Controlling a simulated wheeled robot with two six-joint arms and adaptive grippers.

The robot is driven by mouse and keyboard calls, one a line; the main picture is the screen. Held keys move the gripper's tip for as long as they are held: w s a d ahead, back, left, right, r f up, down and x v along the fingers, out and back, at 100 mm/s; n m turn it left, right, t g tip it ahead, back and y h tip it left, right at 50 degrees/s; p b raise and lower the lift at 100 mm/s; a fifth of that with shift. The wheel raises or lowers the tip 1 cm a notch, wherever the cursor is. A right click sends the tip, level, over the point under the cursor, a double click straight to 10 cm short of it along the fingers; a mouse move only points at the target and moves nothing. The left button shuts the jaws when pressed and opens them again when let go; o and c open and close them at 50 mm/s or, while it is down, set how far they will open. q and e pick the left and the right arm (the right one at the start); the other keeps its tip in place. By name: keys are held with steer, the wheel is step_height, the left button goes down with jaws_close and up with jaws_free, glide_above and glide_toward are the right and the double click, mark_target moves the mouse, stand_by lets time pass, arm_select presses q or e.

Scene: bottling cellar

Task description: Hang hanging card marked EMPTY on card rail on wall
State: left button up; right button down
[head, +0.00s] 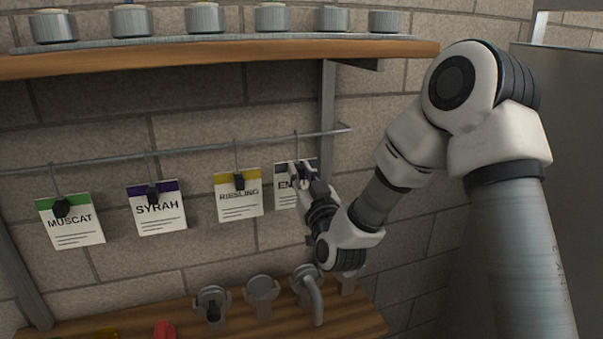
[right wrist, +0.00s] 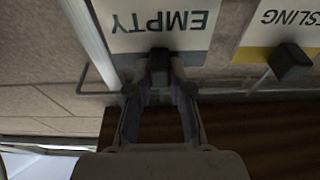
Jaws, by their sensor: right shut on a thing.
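The card marked EMPTY (head: 285,190) is white with a dark top band. It is at the card rail (head: 200,147), right of the RIESLING card, with its hook up at the rail; I cannot tell if the hook bears on it. My right gripper (head: 304,180) is shut on the card's black clip and covers part of the card. In the right wrist view the EMPTY card (right wrist: 160,22) appears upside down, with the gripper's fingertips (right wrist: 159,68) on its clip. My left gripper is not in view.
MUSCAT (head: 72,222), SYRAH (head: 158,212) and RIESLING (head: 238,197) cards hang from the rail to the left. A wooden shelf (head: 220,58) with several metal pots runs above. A lower wooden shelf (head: 260,325) holds metal fittings. A grey upright (head: 327,110) stands near the rail's right end.

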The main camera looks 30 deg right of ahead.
steer(key=c, duration=1)
jaws_free()
steer(key=v, duration=0.7)
steer(key=shift+s, duration=0.25)
steer(key=shift+f, duration=0.1)
